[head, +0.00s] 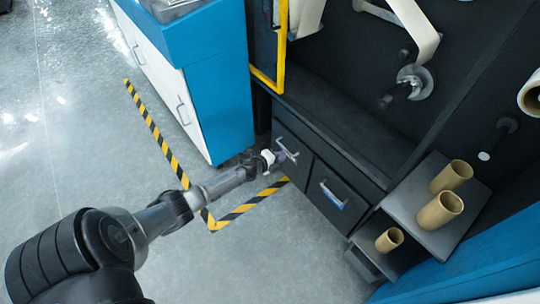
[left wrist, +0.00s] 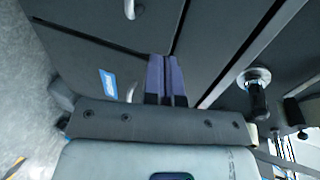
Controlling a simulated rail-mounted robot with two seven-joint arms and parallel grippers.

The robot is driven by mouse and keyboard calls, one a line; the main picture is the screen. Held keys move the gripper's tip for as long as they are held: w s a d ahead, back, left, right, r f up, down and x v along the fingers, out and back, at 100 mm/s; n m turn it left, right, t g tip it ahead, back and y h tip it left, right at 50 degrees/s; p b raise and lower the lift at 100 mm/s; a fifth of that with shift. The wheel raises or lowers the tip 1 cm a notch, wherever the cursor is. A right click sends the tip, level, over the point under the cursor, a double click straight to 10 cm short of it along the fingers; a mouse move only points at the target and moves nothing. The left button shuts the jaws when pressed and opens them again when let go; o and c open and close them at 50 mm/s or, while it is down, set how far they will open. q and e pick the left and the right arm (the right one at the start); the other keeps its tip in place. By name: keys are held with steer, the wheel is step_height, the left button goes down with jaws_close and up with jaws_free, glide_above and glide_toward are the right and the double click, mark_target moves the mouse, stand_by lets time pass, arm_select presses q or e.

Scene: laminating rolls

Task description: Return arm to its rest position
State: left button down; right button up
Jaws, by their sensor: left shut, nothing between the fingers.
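My left arm (head: 160,215) reaches in from the lower left in the head view. Its gripper (head: 281,157) is beside the left drawer handle (head: 286,149) of the dark machine's base; whether they touch cannot be told. In the left wrist view the purple fingers (left wrist: 166,80) are together and empty, in front of dark panels. The drawer fronts look closed in the head view. My right gripper is not in view.
A second drawer handle (head: 333,195) is to the right. Cardboard cores (head: 440,210) stand on a grey shelf (head: 462,225). A blue and white cabinet (head: 215,85) stands left of the machine. Yellow-black tape (head: 150,122) marks the floor, which is clear at left.

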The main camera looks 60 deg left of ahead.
arm_select(q)
steer(key=p+v, duration=0.2)
steer(key=v, duration=0.2)
steer(key=shift+s+r, duration=0.2)
steer(key=shift+s, duration=0.15)
